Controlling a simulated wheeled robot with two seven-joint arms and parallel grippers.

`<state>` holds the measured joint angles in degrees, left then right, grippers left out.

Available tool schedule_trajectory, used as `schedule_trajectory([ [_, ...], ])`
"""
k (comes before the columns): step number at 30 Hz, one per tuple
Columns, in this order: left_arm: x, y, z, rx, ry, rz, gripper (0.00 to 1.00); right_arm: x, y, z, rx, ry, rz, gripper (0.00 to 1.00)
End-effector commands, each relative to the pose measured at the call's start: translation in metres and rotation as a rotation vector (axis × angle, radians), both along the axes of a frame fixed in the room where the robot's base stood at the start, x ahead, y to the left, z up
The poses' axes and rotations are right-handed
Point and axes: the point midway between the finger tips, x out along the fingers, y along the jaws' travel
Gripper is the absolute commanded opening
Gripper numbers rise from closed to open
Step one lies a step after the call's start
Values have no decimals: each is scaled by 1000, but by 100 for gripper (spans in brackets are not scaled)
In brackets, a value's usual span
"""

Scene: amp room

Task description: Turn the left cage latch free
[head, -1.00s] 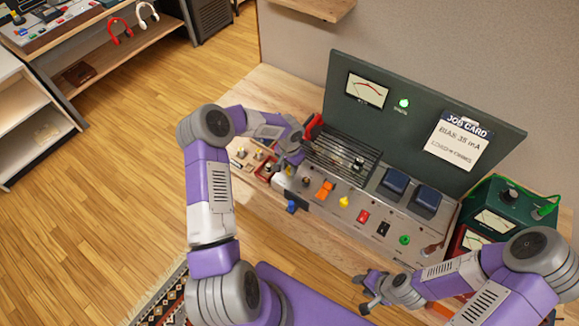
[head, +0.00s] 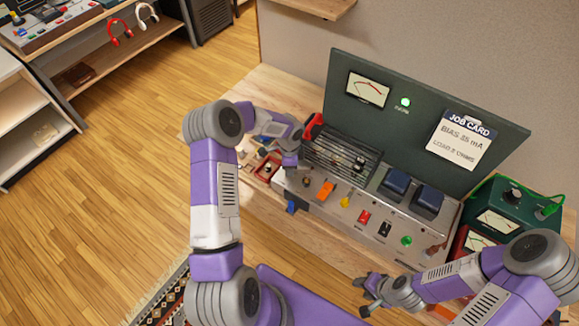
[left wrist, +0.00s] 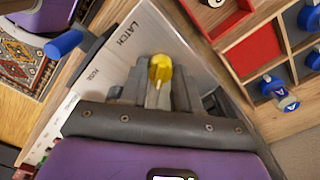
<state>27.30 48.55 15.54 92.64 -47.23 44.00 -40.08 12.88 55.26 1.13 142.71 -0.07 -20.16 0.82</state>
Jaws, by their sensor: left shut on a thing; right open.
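The left cage latch (left wrist: 160,70) is a yellow knob beside the printed word LATCH in the left wrist view. My left gripper (left wrist: 158,90) is shut on it, a grey finger on each side. In the head view my left gripper (head: 289,160) is at the left end of the amp chassis and hides the latch. The cage (head: 340,160) is a dark barred grille just right of it and lies over the chassis. My right gripper (head: 366,292) is open and empty in front of the chassis.
A green panel (head: 410,115) with a meter and job card (head: 459,140) rises behind the cage. Coloured switches line the chassis front. A blue handle (head: 291,207) juts out at the left front. A red compartment tray (left wrist: 250,55) lies close beside the latch.

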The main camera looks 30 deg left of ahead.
Motion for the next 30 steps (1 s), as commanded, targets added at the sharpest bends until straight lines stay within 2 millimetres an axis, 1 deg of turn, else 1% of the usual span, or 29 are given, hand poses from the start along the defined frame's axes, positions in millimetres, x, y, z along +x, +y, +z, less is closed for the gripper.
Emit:
schedule_trajectory([
  [6, 1, 0, 1, 1, -3, -206, 1, 0, 0, 1, 0, 0, 0, 43],
  [15, 1, 0, 1, 0, -3, -448, 1, 0, 0, 3, 0, 0, 0, 43],
  [21, 1, 0, 1, 1, -4, -558, 1, 0, 0, 4, 0, 0, 0, 43],
  [30, 1, 0, 1, 2, -4, -633, 1, 0, 0, 5, 0, 0, 0, 43],
])
